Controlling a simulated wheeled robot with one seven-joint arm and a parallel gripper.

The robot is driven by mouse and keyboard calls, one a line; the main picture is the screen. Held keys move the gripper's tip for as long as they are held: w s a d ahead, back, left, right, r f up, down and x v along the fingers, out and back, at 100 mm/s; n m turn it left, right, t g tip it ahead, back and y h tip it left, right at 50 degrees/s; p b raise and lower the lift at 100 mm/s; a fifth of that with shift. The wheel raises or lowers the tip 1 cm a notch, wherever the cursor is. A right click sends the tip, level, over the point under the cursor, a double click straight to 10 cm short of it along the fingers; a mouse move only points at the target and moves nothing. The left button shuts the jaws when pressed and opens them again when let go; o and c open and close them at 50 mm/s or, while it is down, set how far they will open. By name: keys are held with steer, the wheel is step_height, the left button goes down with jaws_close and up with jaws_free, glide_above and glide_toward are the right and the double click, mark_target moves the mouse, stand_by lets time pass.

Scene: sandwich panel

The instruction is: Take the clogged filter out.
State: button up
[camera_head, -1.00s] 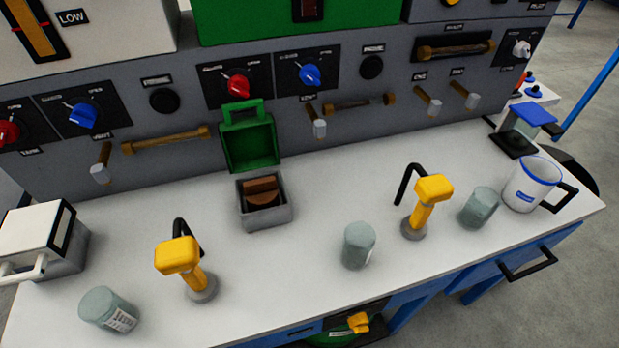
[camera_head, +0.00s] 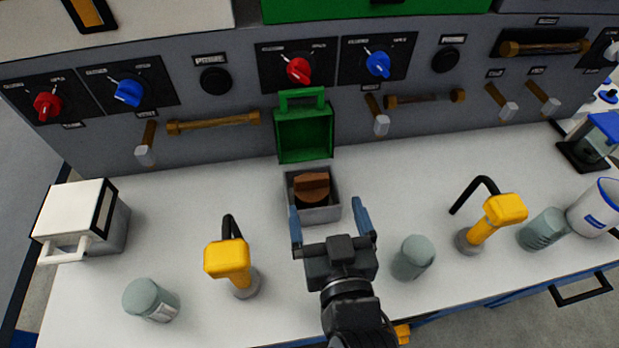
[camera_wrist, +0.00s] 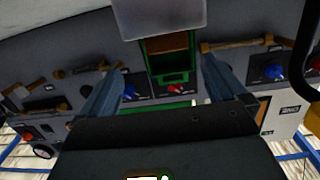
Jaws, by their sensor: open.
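The brown filter (camera_head: 312,187) sits inside a small grey open-topped box (camera_head: 322,214) on the white worktop. It looks like a round brown body with a raised bar on top. The green lid (camera_head: 304,132) of the box stands open at its back, against the panel. My gripper (camera_head: 330,222) is open and empty, its blue fingers apart at the near side of the box. In the wrist view the fingers (camera_wrist: 160,92) are spread with nothing between them. The green lid (camera_wrist: 172,78) shows beyond them there, and the filter's identity is unclear in that view.
A grey-green canister (camera_head: 413,258) is close to my gripper's right. Another canister (camera_head: 151,300) is at the front left. Levers (camera_head: 376,115) stick out from the panel behind.

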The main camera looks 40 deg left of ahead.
mark_target(312, 181)
steer(key=x, duration=0.3)
steer(key=p+x, duration=0.1)
steer(key=x, duration=0.5)
steer(key=shift+s+a+r, duration=0.15)
steer(key=shift+s+a, duration=0.2)
steer(key=shift+s, duration=0.1)
steer(key=c, duration=1.1)
